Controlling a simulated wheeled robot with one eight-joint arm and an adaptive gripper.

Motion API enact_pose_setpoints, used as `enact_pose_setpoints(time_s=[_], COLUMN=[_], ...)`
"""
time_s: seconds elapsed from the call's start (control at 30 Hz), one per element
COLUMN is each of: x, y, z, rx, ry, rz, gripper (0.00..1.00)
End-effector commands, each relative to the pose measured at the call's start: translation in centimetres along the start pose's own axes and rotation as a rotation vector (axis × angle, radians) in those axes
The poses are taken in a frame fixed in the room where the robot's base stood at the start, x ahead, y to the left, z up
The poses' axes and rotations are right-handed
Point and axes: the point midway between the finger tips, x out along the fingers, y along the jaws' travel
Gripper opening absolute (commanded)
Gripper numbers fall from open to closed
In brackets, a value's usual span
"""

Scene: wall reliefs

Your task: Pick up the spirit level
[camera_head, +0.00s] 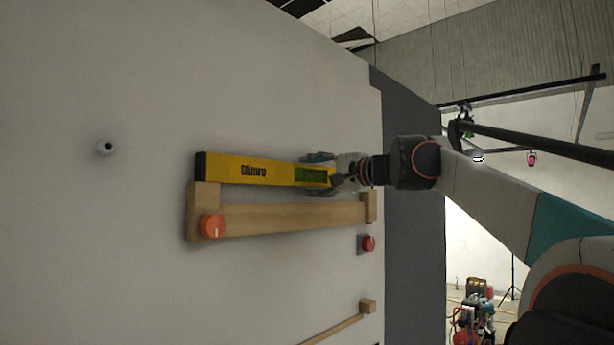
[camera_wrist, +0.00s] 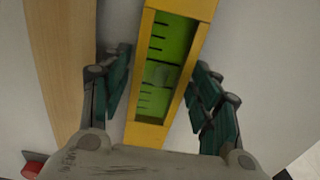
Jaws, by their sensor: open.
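The yellow spirit level (camera_head: 270,171) has a black end cap at its left and a green window near its right. It lies along a wooden rail (camera_head: 290,219) mounted on the pale wall. My gripper (camera_head: 320,174) is at the level's right part, by the green window. In the wrist view the level (camera_wrist: 172,70) runs between the two green-padded fingers of my gripper (camera_wrist: 160,90). The fingers are open, with a gap visible on each side of it. The level's far right end is hidden behind my gripper in the head view.
The wooden rail (camera_wrist: 62,60) runs close to the left finger. An orange-red knob (camera_head: 212,227) and a red knob (camera_head: 368,243) sit by the rail. Another wooden bar (camera_head: 335,328) is at the bottom.

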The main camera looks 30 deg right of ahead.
Motion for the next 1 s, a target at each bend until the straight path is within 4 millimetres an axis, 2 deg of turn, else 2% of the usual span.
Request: enact_pose_setpoints(time_s=[0.07, 0.1, 0.23, 0.33, 0.37, 1.0], x=[0.0, 0.0, 0.0, 0.0, 0.0, 0.0], y=[0.0, 0.0, 0.0, 0.0, 0.0, -1.3], z=[0.0, 0.0, 0.0, 0.0, 0.0, 0.0], rx=[0.000, 0.000, 0.000, 0.000, 0.000, 0.001], ry=[0.000, 0.000, 0.000, 0.000, 0.000, 0.000], rz=[0.000, 0.000, 0.000, -0.001, 0.000, -0.001], gripper=[0.57, 0.52, 0.23, 0.23, 0.19, 0.19])
